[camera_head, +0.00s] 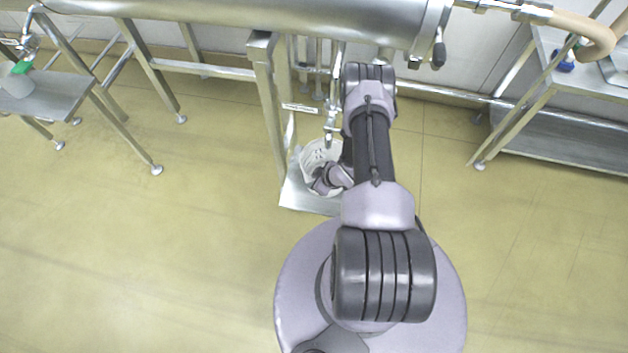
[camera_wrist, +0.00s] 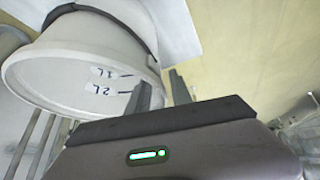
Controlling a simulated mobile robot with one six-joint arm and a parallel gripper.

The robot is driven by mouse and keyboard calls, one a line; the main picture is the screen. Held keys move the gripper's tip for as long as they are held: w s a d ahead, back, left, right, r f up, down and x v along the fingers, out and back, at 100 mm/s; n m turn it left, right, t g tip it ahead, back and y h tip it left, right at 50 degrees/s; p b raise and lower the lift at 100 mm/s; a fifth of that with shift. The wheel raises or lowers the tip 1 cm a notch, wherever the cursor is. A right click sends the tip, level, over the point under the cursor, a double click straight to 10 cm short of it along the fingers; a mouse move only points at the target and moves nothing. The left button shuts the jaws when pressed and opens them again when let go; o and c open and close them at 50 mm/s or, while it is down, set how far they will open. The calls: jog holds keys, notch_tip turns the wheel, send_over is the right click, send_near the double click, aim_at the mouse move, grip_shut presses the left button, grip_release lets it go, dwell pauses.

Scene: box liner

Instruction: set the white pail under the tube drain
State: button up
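The white pail (camera_head: 312,156) stands on a low metal plate below the tube drain (camera_head: 332,122), a hanging metal outlet. The lower right part of the pail is hidden behind my gripper. In the wrist view the pail (camera_wrist: 75,70) fills the upper left, with its "1L" and "2L" marks upside down. My gripper (camera_head: 330,180) is low at the pail's right front side. In the wrist view its two fingers (camera_wrist: 161,86) are apart, one overlapping the pail's edge and the other just outside it. I cannot tell whether either touches the pail.
The low metal plate (camera_head: 296,194) sits by a table leg. A large steel tube (camera_head: 250,18) runs overhead. The floor at both sides is clear.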

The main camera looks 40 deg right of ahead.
jog(key=shift+r, duration=0.15)
jog(key=p+v, duration=0.4)
jog(key=v, duration=0.8)
jog(key=shift+p, duration=0.35)
